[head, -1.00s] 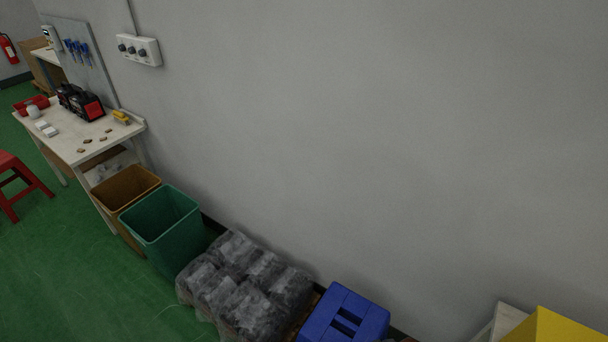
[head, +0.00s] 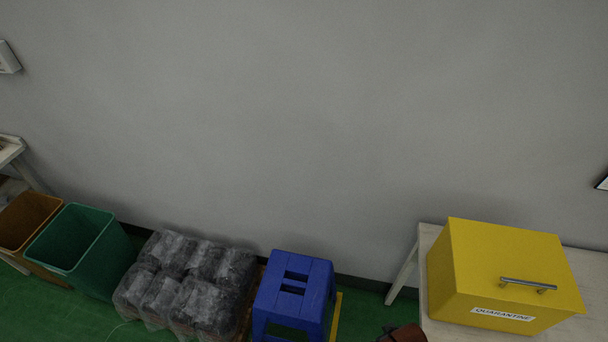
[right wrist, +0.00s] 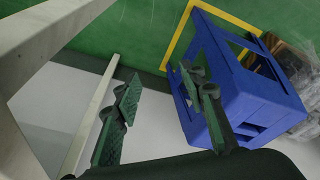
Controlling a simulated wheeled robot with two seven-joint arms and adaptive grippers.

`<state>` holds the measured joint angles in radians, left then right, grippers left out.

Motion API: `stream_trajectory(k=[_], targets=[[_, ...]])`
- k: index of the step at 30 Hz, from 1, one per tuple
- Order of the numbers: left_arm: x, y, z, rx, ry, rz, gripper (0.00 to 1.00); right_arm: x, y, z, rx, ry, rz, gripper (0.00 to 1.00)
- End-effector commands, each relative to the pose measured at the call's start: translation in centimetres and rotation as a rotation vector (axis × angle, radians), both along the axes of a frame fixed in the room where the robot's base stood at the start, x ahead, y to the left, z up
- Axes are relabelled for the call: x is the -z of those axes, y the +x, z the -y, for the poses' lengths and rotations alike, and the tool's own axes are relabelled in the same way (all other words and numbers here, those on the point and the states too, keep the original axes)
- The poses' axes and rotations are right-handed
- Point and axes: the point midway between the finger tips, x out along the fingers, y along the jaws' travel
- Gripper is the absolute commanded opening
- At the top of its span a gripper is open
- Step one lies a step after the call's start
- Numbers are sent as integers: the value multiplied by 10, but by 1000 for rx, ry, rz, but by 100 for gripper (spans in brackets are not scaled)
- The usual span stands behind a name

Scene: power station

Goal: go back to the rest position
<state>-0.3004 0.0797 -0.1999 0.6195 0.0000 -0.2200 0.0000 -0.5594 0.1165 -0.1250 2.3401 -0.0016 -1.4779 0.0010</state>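My right gripper (right wrist: 162,80) shows in the right wrist view, with its two green-padded fingers spread apart and nothing between them. A blue stool (right wrist: 232,85) is beyond and to the right of its right finger in that view. I cannot judge the distance between them. My left gripper is in no view.
In the head view a yellow quarantine box (head: 500,270) stands on a pale table (head: 430,240) at right. The blue stool (head: 295,290), wrapped dark bags (head: 190,285), a green bin (head: 85,245) and a brown bin (head: 25,225) line the wall.

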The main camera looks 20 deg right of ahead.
Motion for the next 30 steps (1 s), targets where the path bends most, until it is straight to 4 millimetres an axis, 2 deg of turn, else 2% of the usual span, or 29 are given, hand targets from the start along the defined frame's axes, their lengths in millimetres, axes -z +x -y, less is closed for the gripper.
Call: stream_trajectory(k=[8,11,16,20,24,27,30], targets=[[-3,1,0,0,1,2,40,73,2,-4,-13,10,-30,38],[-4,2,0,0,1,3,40,109,-2,-6,-19,15,-45,38],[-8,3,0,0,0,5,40,192,-23,-10,-34,23,-78,38],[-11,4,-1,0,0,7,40,253,-52,-14,-47,30,-106,38],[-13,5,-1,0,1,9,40,309,-96,-16,-62,35,-134,38],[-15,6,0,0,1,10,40,341,-132,-17,-73,37,-154,38],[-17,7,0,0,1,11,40,365,-170,-17,-84,40,-173,38]])
